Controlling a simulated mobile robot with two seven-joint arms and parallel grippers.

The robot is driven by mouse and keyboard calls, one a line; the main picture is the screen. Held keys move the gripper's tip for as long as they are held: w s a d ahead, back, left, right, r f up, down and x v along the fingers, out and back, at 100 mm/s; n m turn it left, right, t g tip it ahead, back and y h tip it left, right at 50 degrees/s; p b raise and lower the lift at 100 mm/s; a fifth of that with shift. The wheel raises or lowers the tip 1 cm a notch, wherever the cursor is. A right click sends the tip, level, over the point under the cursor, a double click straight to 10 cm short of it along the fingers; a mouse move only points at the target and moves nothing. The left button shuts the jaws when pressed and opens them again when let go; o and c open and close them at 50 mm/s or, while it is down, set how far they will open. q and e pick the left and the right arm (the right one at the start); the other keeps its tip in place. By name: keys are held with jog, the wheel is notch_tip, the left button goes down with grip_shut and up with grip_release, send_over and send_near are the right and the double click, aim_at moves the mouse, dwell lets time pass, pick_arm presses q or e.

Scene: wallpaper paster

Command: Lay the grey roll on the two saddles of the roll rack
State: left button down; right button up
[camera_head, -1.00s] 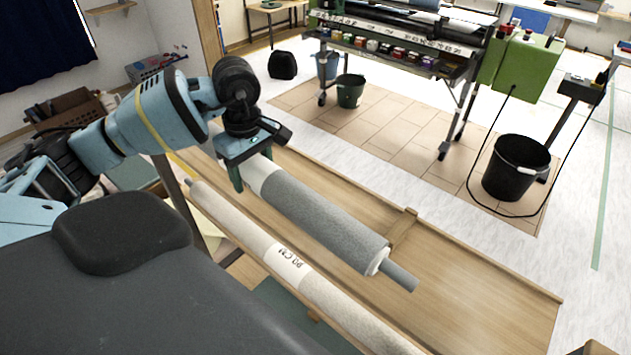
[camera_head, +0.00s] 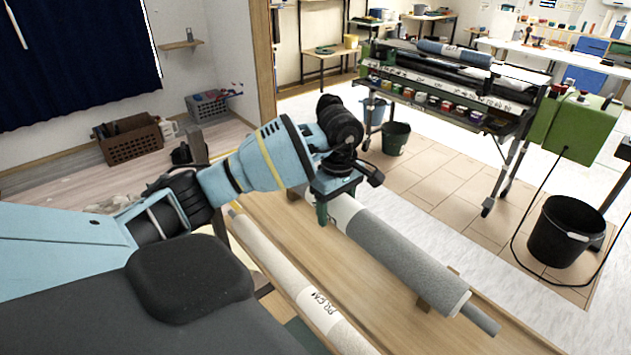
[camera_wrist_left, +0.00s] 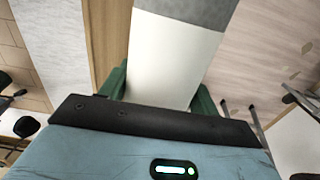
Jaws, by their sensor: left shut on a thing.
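The grey roll (camera_head: 405,253) has a pale band at its near-gripper end and a grey rod sticking out at its lower right end. My left gripper (camera_head: 330,205) is shut on its pale band. The left wrist view shows the pale band (camera_wrist_left: 170,62) between the green fingers. The roll is held slanting across a long wooden top; a gap under it is hard to judge. A small wooden block (camera_head: 425,304), perhaps a saddle of the roll rack, shows partly behind the roll. A second saddle is not clearly visible. My right gripper is not in view.
A cream roll with a printed label (camera_head: 285,268) lies along the left side of the wooden top (camera_head: 290,225). A green machine on wheels (camera_head: 460,85) stands beyond, with a black bucket (camera_head: 567,232) at right and a dark green bucket (camera_head: 395,138). Brown basket (camera_head: 130,138) at left.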

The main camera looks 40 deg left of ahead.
pick_arm(q)
jog(key=w+d, duration=0.2)
jog(key=w, duration=0.3)
jog(key=shift+w+d, duration=0.25)
jog(key=shift+w, duration=0.1)
jog(key=shift+f, duration=0.1)
jog(key=shift+w+d+f, duration=0.1)
jog(key=shift+w+f, duration=0.1)
jog(key=shift+f, duration=0.7)
jog(key=shift+w+d+f, duration=0.1)
jog(key=shift+w+f, duration=0.1)
jog(key=shift+f, duration=0.65)
jog(key=shift+f, duration=0.3)
jog(key=shift+c, duration=1.9)
grip_release()
jog(key=shift+s+f, duration=0.1)
jog(key=shift+s, duration=0.05)
notch_tip(320, 180, up, 12)
jog(key=shift+r, duration=0.2)
